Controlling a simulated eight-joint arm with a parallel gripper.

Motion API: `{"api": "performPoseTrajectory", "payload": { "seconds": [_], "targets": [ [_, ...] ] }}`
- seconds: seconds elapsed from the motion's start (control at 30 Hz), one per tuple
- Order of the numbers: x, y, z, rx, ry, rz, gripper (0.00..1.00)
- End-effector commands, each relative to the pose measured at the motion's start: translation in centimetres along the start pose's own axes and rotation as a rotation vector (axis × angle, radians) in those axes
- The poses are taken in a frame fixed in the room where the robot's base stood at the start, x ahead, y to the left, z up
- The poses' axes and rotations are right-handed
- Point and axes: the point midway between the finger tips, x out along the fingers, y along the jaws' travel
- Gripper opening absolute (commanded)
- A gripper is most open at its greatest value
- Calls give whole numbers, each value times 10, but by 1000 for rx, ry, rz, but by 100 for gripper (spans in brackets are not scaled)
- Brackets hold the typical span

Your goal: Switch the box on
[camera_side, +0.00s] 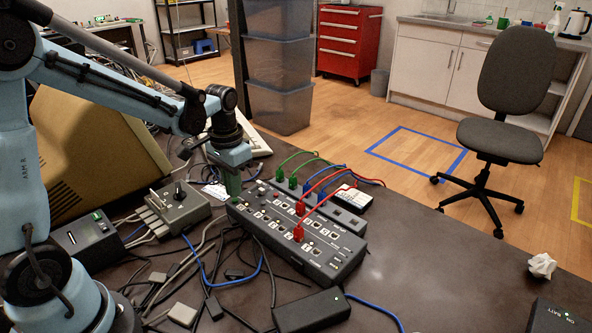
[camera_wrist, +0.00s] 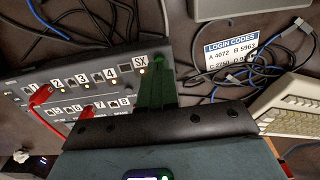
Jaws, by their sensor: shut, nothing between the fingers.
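The box (camera_side: 348,262) is a long dark unit with rows of numbered ports on the table. Green, blue and red plugs sit in it, with red leads arching over its top. Small orange lights show beside some ports. In the wrist view the fingers (camera_wrist: 158,88) are beside the SX label. I cannot tell whether they touch the box, and they hide part of its end.
A grey box with a knob (camera_side: 178,212) and a black box with a green light (camera_side: 85,238) stand left. Loose cables and a black power brick (camera_side: 311,310) lie in front. A login codes card (camera_wrist: 243,48) lies near the keyboard (camera_wrist: 285,105). The table's right is mostly clear.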

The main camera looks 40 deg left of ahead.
Motion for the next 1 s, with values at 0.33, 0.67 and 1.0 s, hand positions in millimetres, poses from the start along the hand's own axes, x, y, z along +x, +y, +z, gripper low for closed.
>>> {"api": "performPoseTrajectory", "payload": {
  "seconds": [0.33,0.67,1.0],
  "targets": [
    [-19,0,0,0,0,0,0],
    [-35,0,0,0,0,0,0],
    [-37,0,0,0,0,0,0]
  ]
}}
